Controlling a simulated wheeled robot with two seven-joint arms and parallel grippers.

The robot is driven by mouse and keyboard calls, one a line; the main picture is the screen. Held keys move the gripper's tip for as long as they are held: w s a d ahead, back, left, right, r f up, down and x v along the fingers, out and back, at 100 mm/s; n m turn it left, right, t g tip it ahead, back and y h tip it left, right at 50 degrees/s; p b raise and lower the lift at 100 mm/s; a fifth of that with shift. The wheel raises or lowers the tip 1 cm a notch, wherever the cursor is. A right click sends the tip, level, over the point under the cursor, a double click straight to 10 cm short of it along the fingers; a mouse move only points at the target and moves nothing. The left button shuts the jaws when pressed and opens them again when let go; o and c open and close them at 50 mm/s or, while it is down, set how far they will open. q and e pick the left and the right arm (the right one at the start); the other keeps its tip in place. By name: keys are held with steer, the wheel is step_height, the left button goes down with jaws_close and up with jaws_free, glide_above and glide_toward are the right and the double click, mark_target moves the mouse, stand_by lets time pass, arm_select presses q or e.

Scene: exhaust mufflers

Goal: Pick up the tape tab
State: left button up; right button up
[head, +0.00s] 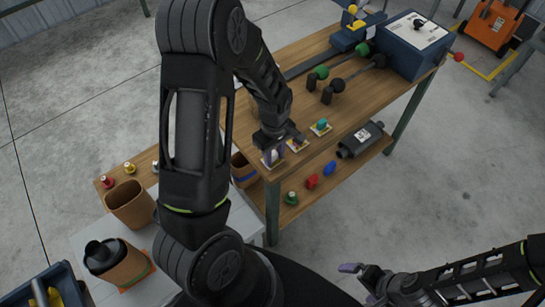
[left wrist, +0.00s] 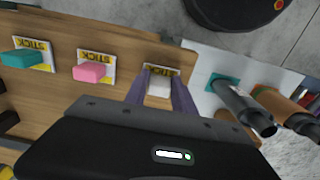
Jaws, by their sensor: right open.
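Three tape tabs stand on yellow-and-white STICK cards in the left wrist view: a teal tab (left wrist: 22,57), a pink tab (left wrist: 89,72) and a white tab (left wrist: 158,89). My left gripper (left wrist: 160,84) has its two purple fingers on either side of the white tab, with no clear gap beside it. The tab still appears at its card near the table edge. In the head view my left gripper (head: 273,154) is down at the nearest card, and the tab there is mostly hidden. My right gripper (head: 358,277) is open and empty at the lower right, away from the table.
The wooden table (head: 312,100) carries green-topped and black-topped tools and a blue box (head: 412,45). A lower shelf holds a muffler (head: 361,139) and red, blue and green pieces. Brown cups (head: 130,204) stand at the left.

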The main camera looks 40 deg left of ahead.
mark_target(274, 155)
arm_select(q)
jaws_close()
steer(key=shift+r, duration=0.15)
step_height(274, 155, up, 10)
steer(key=shift+f+b, duration=0.1)
steer(key=shift+b, duration=0.25)
stand_by(0.3)
stand_by(0.4)
